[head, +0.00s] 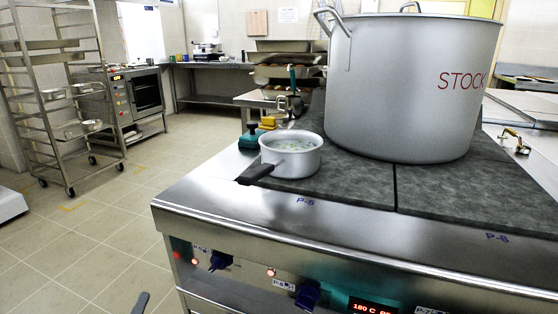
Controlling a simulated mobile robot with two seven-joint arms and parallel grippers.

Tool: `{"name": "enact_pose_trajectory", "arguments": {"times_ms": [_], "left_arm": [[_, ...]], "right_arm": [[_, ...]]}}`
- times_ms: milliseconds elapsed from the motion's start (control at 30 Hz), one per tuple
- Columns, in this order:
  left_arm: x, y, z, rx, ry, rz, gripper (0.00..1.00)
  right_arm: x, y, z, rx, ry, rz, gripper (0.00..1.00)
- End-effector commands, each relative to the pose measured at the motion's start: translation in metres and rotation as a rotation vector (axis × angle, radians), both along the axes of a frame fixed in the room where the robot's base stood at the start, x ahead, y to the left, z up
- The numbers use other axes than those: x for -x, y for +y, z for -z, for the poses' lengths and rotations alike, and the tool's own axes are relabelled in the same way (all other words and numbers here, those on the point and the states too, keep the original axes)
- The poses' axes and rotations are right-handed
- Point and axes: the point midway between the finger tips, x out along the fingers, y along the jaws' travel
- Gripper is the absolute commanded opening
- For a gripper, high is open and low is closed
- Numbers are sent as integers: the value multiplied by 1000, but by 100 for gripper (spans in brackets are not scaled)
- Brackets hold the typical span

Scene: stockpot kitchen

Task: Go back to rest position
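A small grey saucepan (291,154) with a black handle stands upright on the dark cooktop plate marked P-5, with liquid and green bits in it. A large grey stockpot (405,95) with red lettering stands to its right, on the cooktop. A small dark grey tip (141,303) at the bottom edge, left of the stove, looks like part of my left gripper; its fingers are mostly out of frame. It is apart from the pots. My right gripper is not visible.
The stove front (290,255) has blue knobs and red lights. Bare tiled floor (110,245) lies to the left. A wheeled rack (60,100) and an oven (140,95) stand at the back left. A yellow-and-green item (268,123) sits behind the saucepan.

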Motion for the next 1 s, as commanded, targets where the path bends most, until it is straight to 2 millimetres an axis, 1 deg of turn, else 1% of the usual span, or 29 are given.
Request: {"name": "enact_pose_trajectory", "arguments": {"times_ms": [33, 100, 167, 233, 300, 400, 500, 633, 767, 1000], "left_arm": [[4, 3, 6, 145, 33, -65, 80], [10, 5, 19, 348, 87, -161, 80], [18, 4, 32, 517, 137, -242, 80], [29, -2, 47, 709, 200, -340, 80], [43, -12, 62, 889, 269, -439, 80], [64, -30, 80, 1105, 369, -575, 80], [84, -50, 93, 1271, 463, -694, 80], [110, -75, 103, 1427, 580, -837, 80], [137, -100, 107, 1543, 693, -975, 80], [127, -97, 144, 1516, 709, -1005, 80]], "right_arm": [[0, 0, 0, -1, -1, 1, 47], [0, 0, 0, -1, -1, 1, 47], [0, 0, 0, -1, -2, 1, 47], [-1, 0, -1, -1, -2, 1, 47], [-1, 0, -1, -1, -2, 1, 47], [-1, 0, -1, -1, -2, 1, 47], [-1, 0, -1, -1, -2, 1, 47], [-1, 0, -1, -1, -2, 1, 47], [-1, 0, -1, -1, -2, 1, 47], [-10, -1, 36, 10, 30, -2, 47]]}}
